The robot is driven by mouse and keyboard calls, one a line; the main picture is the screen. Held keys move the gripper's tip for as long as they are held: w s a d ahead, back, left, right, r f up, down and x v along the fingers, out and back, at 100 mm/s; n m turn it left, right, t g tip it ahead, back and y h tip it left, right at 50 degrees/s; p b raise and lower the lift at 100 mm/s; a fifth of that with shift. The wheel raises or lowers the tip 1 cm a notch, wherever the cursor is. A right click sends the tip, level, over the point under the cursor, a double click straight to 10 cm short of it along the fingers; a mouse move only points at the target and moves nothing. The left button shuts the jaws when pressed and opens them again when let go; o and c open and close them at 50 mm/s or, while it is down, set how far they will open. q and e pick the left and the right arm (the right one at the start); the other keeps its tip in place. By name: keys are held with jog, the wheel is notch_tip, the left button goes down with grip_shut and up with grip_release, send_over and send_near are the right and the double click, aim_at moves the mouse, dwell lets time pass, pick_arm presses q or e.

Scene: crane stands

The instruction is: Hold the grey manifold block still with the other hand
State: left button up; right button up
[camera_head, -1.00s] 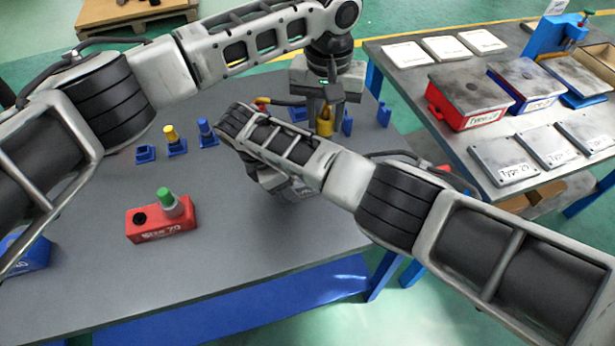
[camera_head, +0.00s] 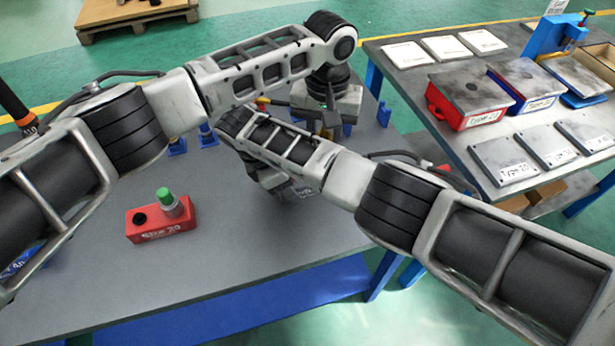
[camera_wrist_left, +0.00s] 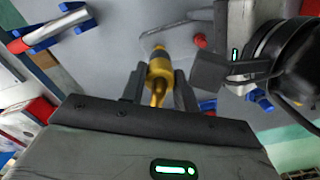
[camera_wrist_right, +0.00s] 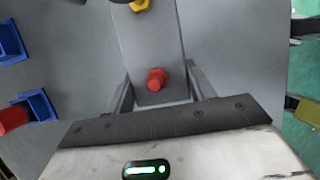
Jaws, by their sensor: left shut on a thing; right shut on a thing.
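The grey manifold block (camera_wrist_right: 150,45) lies between my right gripper's fingers (camera_wrist_right: 160,93) in the right wrist view. A red plug (camera_wrist_right: 156,79) stands on its near end and a yellow fitting (camera_wrist_right: 140,5) shows farther along it. My left gripper (camera_wrist_left: 158,92) is shut on a yellow fitting with a dark band (camera_wrist_left: 160,68). In the left wrist view the red plug (camera_wrist_left: 200,41) is close by, and my right gripper is at the right.
A red block with a green-topped plug (camera_head: 172,205) stands on the grey table (camera_head: 240,255). Blue holders (camera_wrist_right: 38,105) stand beside the manifold block. A second table (camera_head: 465,150) at the right bears boxes and plates.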

pick_arm(q)
jog(key=shift+f, duration=0.1)
dwell(0.4)
jog(key=shift+n, duration=0.3)
jog(key=shift+f, duration=1.55)
jog(key=o, duration=1.1)
jog(key=shift+r, duration=2.55)
jog(key=shift+r, duration=0.1)
